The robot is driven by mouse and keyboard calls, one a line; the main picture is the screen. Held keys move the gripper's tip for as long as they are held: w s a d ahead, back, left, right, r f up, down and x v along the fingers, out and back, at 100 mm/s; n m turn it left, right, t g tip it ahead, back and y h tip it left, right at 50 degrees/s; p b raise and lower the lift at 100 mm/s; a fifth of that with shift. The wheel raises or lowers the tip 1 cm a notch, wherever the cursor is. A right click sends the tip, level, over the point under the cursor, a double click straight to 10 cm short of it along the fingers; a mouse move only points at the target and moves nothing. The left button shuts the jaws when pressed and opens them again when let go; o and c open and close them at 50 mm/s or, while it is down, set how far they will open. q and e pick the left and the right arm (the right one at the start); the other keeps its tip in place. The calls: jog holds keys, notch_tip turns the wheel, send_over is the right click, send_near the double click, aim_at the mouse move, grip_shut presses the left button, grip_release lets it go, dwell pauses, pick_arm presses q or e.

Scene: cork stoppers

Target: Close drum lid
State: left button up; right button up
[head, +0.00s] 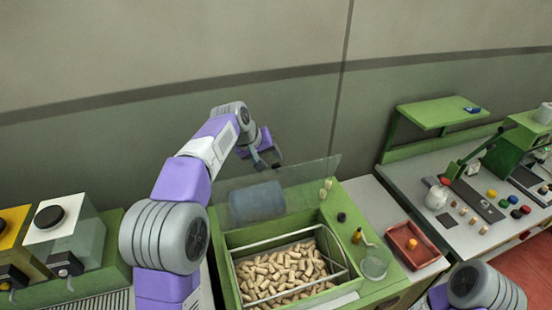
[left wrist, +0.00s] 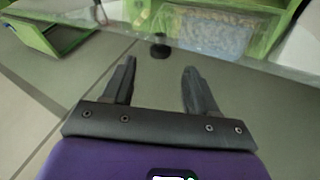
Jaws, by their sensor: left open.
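The drum is a green box (head: 226,282) with a framed opening full of cork stoppers (head: 282,271). Its clear lid (head: 306,178) stands raised at the back, tilted up from the opening. A blue-grey cylinder (head: 257,201) shows through the lid. My left gripper (head: 265,163) is open and empty, close to the lid's upper edge at the back; I cannot tell whether it touches. In the left wrist view, the two fingers (left wrist: 157,88) are spread, with the clear lid panel (left wrist: 235,56) and a dark knob (left wrist: 160,49) beyond them. My right gripper is out of view.
Beside the opening are a black knob (head: 342,217), a small amber bottle (head: 357,236) and a clear dish (head: 374,264). A red tray (head: 413,245) lies to the right. Yellow and white machines stand at left. The wall is behind; a cluttered bench stands far right.

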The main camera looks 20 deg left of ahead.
aim_at(274, 165)
pick_arm(q)
jog(key=x, duration=0.6)
jog(key=shift+p, duration=0.3)
jog(key=shift+s, duration=0.1)
jog(key=shift+w, duration=0.2)
jog(key=c, duration=0.4)
grip_shut()
